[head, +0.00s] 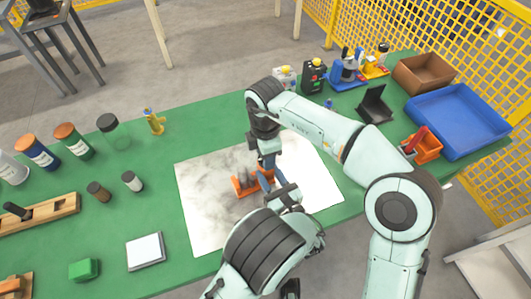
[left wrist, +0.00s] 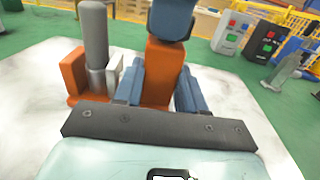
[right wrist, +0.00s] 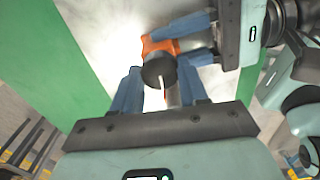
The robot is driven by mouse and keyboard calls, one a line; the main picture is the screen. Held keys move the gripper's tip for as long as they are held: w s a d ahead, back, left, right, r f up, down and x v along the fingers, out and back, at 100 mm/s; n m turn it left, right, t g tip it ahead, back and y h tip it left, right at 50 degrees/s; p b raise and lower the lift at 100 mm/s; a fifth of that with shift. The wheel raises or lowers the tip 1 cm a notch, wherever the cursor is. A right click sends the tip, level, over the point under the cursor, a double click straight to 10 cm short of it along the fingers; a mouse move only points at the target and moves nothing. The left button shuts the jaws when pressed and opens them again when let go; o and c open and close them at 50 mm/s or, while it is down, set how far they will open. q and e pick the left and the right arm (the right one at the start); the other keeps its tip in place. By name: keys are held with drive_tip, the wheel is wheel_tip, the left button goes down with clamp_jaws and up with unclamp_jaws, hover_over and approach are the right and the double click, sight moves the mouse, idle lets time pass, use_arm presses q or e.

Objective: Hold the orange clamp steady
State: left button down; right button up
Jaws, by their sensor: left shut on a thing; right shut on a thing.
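The orange clamp (head: 240,186) stands on a white grey-smudged sheet (head: 205,215) on the green table. My left gripper (head: 284,194) has its blue fingers on either side of the clamp's orange upright (left wrist: 160,72), shut on it. A grey cylinder (left wrist: 96,35) rises beside the upright in the left wrist view. My right gripper (head: 267,165) comes down from above, also shut on the clamp; its fingers flank the dark round knob (right wrist: 158,72) in the right wrist view. The exact right contact is partly hidden.
Bottles and jars (head: 72,140) stand at the left, with a wooden rack (head: 45,212) and a green block (head: 84,269) nearer. The sheet's left side is clear.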

drive_tip(key=m, duration=0.6)
drive_tip(key=shift+r, duration=0.1)
drive_tip(key=m, duration=0.6)
drive_tip(key=shift+m, duration=0.3)
idle(0.3)
drive_tip(key=o, duration=1.1)
drive_tip(key=shift+c, duration=0.2)
wheel_tip(320, 180, up, 12)
